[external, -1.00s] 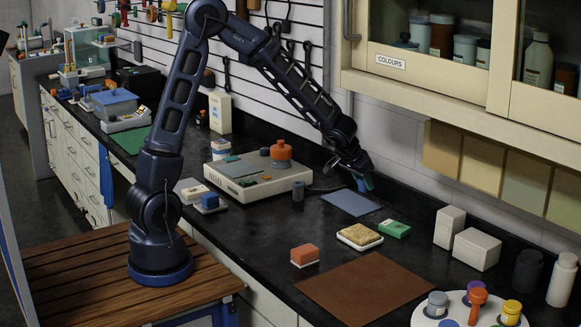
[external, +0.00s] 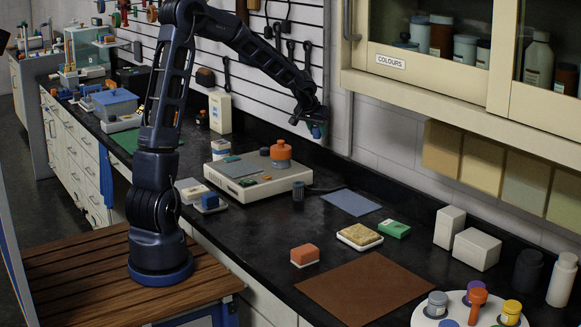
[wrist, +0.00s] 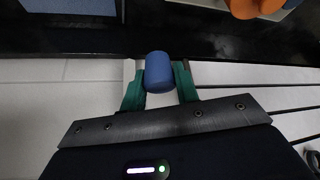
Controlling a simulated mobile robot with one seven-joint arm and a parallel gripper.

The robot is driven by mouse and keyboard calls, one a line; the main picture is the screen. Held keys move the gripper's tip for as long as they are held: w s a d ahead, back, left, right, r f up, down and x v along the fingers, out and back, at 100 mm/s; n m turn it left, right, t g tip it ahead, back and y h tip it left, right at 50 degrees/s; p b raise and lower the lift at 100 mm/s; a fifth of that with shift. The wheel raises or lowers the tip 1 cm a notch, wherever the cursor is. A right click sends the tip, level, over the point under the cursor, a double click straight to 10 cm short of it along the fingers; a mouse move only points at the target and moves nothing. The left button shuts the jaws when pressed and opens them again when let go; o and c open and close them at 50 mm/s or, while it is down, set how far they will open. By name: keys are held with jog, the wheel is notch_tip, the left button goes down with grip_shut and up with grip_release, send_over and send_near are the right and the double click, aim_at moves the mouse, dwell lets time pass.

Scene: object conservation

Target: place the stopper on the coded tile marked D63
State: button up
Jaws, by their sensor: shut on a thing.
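My gripper (external: 316,130) is raised above the back of the counter, in front of the slatted wall. In the wrist view its green fingers (wrist: 158,88) are shut on a short blue cylinder (wrist: 158,70), which looks like the stopper. It shows only as a small blue patch (external: 317,131) in the external view. It is clear of the counter. I cannot read D63 on any surface, so I cannot tell which thing is the coded tile.
Below my gripper stands a pale instrument (external: 255,190) with an orange knob (external: 281,153). A brown mat (external: 362,290), orange block (external: 304,253) and sponge dish (external: 360,239) are nearer.

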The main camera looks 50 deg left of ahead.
jog(key=s+a+r+n+y, duration=0.1)
jog(key=s+a+r, duration=0.2)
jog(key=a, duration=0.9)
jog(key=s+a+r+n, duration=0.2)
jog(key=a, duration=1)
notch_tip(320, 180, up, 4)
jog(key=r+n+g+y, duration=0.1)
jog(key=n+g, duration=0.1)
send_over(222, 140)
jog(key=s+d, duration=0.2)
jog(key=f, duration=1.9)
jog(key=shift+w+a+f, duration=0.15)
jog(key=shift+w+f, duration=0.1)
jog(key=shift+f, duration=0.05)
jog(key=shift+f, duration=0.15)
jog(key=o, duration=0.9)
jog(key=shift+o, duration=0.2)
jog(key=v, duration=1.2)
jog(key=shift+s, duration=0.25)
